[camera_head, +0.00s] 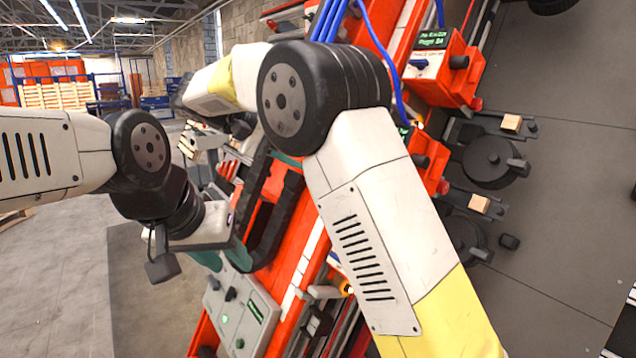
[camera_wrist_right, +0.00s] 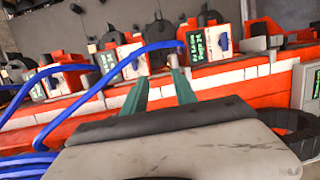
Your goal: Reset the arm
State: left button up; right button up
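My left arm comes in from the left in the head view. Its gripper (camera_head: 224,257) points down at the lower left, with two teal fingers that look spread apart beside the orange machine frame. My right arm crosses the middle of the head view, bent at a black joint, and hides part of the machine. In the right wrist view my right gripper (camera_wrist_right: 161,78) has two teal fingers standing apart with nothing between them. Its fingertips overlap the white and orange rail in the picture; whether they touch it cannot be told.
An orange machine line (camera_head: 398,40) runs diagonally under the arms, with blue hoses (camera_head: 327,20) and a control panel (camera_head: 240,318). Black round fixtures (camera_head: 490,160) with small wooden blocks (camera_head: 478,203) stand to the right. Open floor (camera_head: 60,285) shows at lower left; pallets and racks are far back.

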jog(key=s+d+f+g+y, duration=0.1)
jog(key=s+d+f+y, duration=0.2)
jog(key=d, duration=0.5)
jog(key=s+d+f+g+y, duration=0.1)
jog(key=s+d+y, duration=0.35)
jog(key=d, duration=0.25)
jog(key=s+d+f+m+t+y, duration=0.1)
jog(key=s+f+m+t+y, duration=0.1)
jog(key=s, duration=0.6)
jog(key=s+d+f+m+t+y, duration=0.2)
jog(key=s+f+m+y, duration=0.1)
jog(key=s, duration=0.6)
jog(key=shift+f+y, duration=0.35)
jog(key=shift+f, duration=0.2)
jog(key=shift+s, duration=0.1)
